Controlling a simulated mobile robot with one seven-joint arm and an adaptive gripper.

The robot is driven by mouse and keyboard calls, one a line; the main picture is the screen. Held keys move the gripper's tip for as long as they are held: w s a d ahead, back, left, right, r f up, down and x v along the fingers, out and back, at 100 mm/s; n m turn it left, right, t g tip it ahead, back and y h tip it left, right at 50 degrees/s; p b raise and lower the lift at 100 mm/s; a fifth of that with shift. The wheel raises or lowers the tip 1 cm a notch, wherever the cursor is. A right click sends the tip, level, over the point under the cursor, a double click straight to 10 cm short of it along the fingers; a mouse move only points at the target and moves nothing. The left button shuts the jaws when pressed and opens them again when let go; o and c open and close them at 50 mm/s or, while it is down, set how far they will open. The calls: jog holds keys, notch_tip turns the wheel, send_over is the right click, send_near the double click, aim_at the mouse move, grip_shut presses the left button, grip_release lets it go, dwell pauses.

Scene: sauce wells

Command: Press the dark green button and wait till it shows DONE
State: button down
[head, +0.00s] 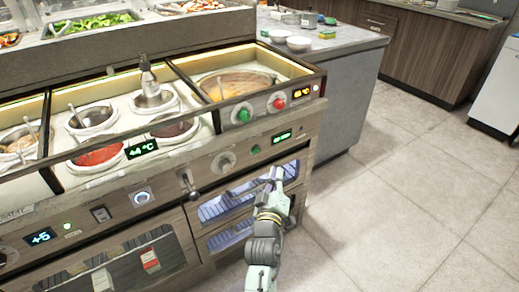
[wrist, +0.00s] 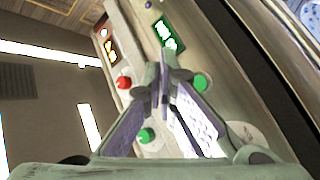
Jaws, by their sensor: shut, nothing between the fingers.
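Two green buttons show, and I cannot tell for sure which is the dark green one. One green button (head: 255,150) is on the lower wooden panel beside a small green-lit display (head: 282,137); it also shows in the wrist view (wrist: 200,83), just right of my fingertips. The other green button (head: 243,116) is on the upper panel; the wrist view has it (wrist: 146,135) left of the fingers. My gripper (head: 274,174) is shut and empty, in front of the panel below the lower button. Its fingertips (wrist: 162,78) look apart from both buttons. The display text is too small to read.
A red button (head: 279,104) and an amber display (head: 301,91) sit on the upper panel. A grey knob (head: 223,162) is left of the lower button. A lever (head: 189,184) sticks out farther left. Sauce wells (head: 93,118) are above. Open floor lies to the right.

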aim_at(255, 151)
jog(key=shift+d+f, duration=0.4)
jog(key=shift+d, duration=0.1)
jog(key=shift+a, duration=0.1)
jog(key=w+a+b, duration=0.5)
jog(key=w, duration=0.2)
jog(key=shift+w+a, duration=0.1)
dwell(1.4)
jog(key=shift+w+a+b, duration=0.2)
jog(key=shift+w+b, duration=0.05)
jog(key=shift+b, duration=0.1)
